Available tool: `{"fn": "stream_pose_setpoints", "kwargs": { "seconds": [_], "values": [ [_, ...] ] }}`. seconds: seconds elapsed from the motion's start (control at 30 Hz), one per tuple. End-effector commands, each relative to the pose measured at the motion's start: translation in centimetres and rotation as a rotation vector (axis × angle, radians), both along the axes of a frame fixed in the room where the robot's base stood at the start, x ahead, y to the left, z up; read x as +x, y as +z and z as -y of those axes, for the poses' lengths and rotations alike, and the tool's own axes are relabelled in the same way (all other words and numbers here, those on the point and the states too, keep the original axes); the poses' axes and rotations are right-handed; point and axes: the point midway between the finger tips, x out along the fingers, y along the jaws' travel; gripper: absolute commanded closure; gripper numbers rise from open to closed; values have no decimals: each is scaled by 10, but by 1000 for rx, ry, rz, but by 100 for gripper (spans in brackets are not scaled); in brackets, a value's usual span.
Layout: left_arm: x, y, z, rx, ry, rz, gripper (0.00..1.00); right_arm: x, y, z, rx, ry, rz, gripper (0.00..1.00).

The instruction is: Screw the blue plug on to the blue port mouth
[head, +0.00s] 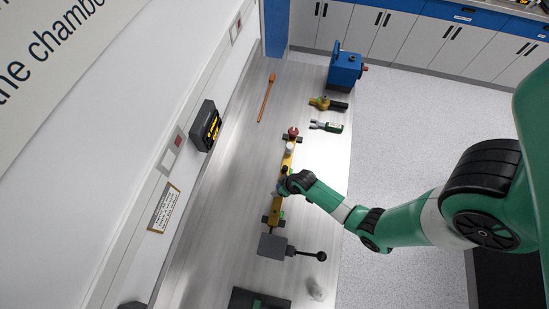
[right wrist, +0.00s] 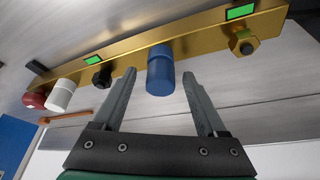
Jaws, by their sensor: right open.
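A blue cylinder, the blue plug (right wrist: 160,72), stands out from the side of a long yellow bar (right wrist: 205,42) in the right wrist view. Its inner end meets the bar, so the blue port mouth behind it is hidden and I cannot tell how far it is screwed on. My right gripper (right wrist: 159,76) is open, its two grey fingers on either side of the plug with gaps showing. In the head view my right gripper (head: 284,186) is at the middle of the bar (head: 276,210) and covers the plug. My left gripper is not in view.
Along the bar are a white cap (right wrist: 61,95), a red cap (right wrist: 35,99), a black fitting (right wrist: 102,78) and a bare brass fitting (right wrist: 243,43). On the bench, a grey block with a lever (head: 272,246) sits near, an orange tool (head: 266,98) and blue vise (head: 344,70) farther off.

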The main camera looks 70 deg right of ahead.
Motion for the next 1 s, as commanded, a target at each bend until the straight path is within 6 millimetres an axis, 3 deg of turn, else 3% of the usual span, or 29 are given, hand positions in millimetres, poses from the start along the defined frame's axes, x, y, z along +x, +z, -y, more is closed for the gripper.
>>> {"fn": "stream_pose_setpoints", "kwargs": {
  "seconds": [0.23, 0.63, 0.73, 0.77, 0.93, 1.0],
  "values": [
    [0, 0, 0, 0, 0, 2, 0, 0, 0, 0, 0, 0, 0, 26],
    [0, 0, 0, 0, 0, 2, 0, 1, 0, 0, 0, 1, 0, 98],
    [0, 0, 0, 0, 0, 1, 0, 1, 0, 0, 0, 1, 0, 100],
    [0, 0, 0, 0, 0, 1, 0, 1, 0, 0, -1, 1, 1, 65],
    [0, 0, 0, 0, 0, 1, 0, 1, 0, 0, -1, 1, 1, 96],
    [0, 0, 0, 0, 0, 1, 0, 1, 0, 0, -1, 1, 1, 100]
  ]
}}
